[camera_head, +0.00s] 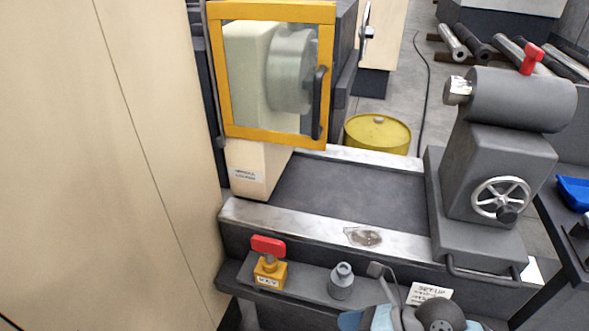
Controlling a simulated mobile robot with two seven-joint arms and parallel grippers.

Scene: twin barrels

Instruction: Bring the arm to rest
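A lathe fills the middle. Its chuck (291,70) sits behind a closed-looking clear guard with a yellow frame (270,139). The dark bed (350,190) runs to the grey tailstock (497,155) on the right, which has a red lever (532,58) and a handwheel (500,199).
A front shelf (312,293) holds a red-handled key in a yellow block (270,275), a grey fitting (341,281) and a card (428,293). A yellow barrel (378,132) stands behind. A beige panel (110,160) fills the left.

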